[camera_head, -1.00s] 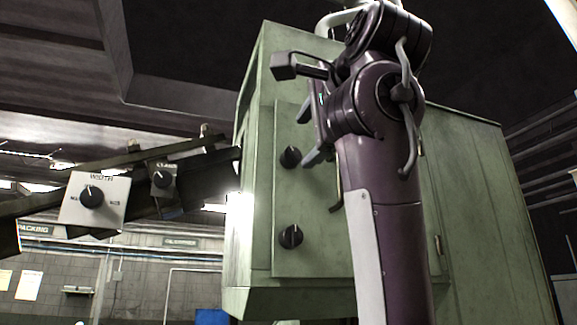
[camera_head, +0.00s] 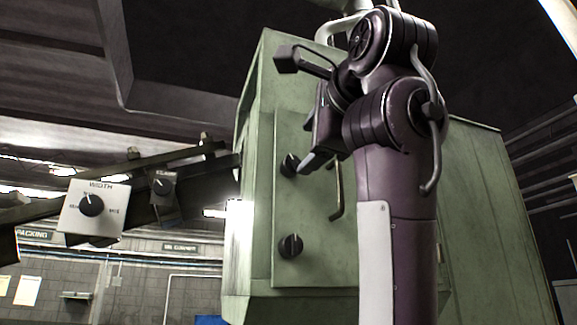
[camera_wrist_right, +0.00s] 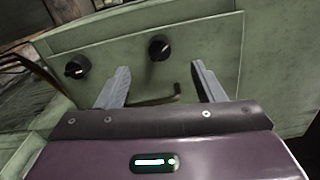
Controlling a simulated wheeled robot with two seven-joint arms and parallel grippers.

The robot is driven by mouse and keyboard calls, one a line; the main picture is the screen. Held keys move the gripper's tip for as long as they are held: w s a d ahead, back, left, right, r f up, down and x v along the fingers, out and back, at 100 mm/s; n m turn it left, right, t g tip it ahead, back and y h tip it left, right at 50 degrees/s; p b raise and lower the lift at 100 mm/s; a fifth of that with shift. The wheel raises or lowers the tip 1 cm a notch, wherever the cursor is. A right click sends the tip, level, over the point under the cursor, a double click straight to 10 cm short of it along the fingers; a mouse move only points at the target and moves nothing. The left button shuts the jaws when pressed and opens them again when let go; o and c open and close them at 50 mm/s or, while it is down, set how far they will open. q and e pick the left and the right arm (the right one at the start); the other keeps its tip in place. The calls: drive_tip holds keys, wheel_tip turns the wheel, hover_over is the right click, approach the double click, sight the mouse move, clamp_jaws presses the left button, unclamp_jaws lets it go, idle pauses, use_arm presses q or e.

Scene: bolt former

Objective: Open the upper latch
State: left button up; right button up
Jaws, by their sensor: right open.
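The green machine cabinet (camera_head: 262,120) has a door panel with two black round latches. The upper latch (camera_head: 290,165) is partly covered by my right gripper (camera_head: 314,152); the lower latch (camera_head: 291,245) is clear below it. In the right wrist view, the nearer latch (camera_wrist_right: 159,47), which looks like the upper one, lies beyond the gap between the open fingers (camera_wrist_right: 162,88). The other latch (camera_wrist_right: 77,66) is to its left. The fingers are empty, and the gripper appears apart from the latch. My left gripper is not in view.
A bent door handle (camera_head: 337,192) sticks out right of the latches, and shows between the fingers in the wrist view (camera_wrist_right: 175,93). At left, a dark rail carries a white WIDTH dial box (camera_head: 94,207) and a smaller dark dial box (camera_head: 163,188).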

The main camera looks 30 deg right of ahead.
sight(295, 162)
drive_tip(key=p+x, duration=0.1)
drive_tip(key=x, duration=0.6)
drive_tip(key=shift+w+p, duration=0.35)
drive_tip(key=shift+p, duration=0.05)
drive_tip(key=n, duration=0.3)
drive_tip(key=shift+s+d+n, duration=0.1)
drive_tip(key=shift+d+n, duration=0.05)
drive_tip(key=shift+n, duration=0.25)
drive_tip(key=n, duration=0.3)
drive_tip(key=shift+s, duration=0.2)
drive_tip(key=shift+w+n, duration=0.15)
drive_tip(key=shift+n, duration=0.25)
